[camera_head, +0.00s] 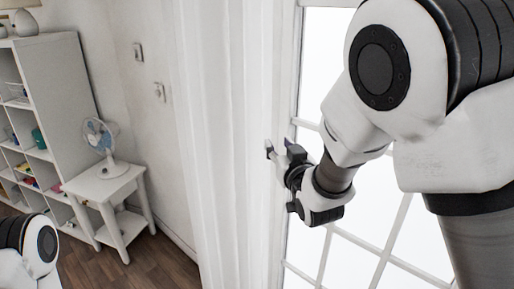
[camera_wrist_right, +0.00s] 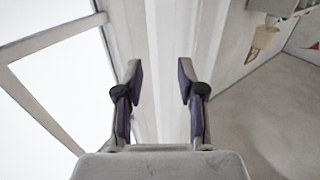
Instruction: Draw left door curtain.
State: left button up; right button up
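The white left door curtain (camera_head: 222,120) hangs in long vertical folds at the left side of the glazed door (camera_head: 345,262) in the head view. It also fills the upper middle of the right wrist view (camera_wrist_right: 180,35). My right gripper (camera_head: 278,147) is beside the curtain's right edge, in front of the door frame. In the right wrist view its two fingers (camera_wrist_right: 160,85) are apart, with the curtain's folds seen between and beyond them. Whether the fingertips touch the cloth cannot be told. My left gripper is not in view; only part of my left arm shows at lower left.
A small white side table (camera_head: 105,186) with a fan (camera_head: 101,142) stands left of the curtain. A white shelf unit (camera_head: 58,90) with several small items is at far left. Wooden floor (camera_head: 150,262) lies open before the table.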

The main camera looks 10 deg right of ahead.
aim_at(272, 134)
jog(key=w+p, duration=0.3)
jog(key=w, duration=0.5)
jog(key=shift+d, duration=0.15)
jog(key=shift+c, duration=0.3)
grip_shut()
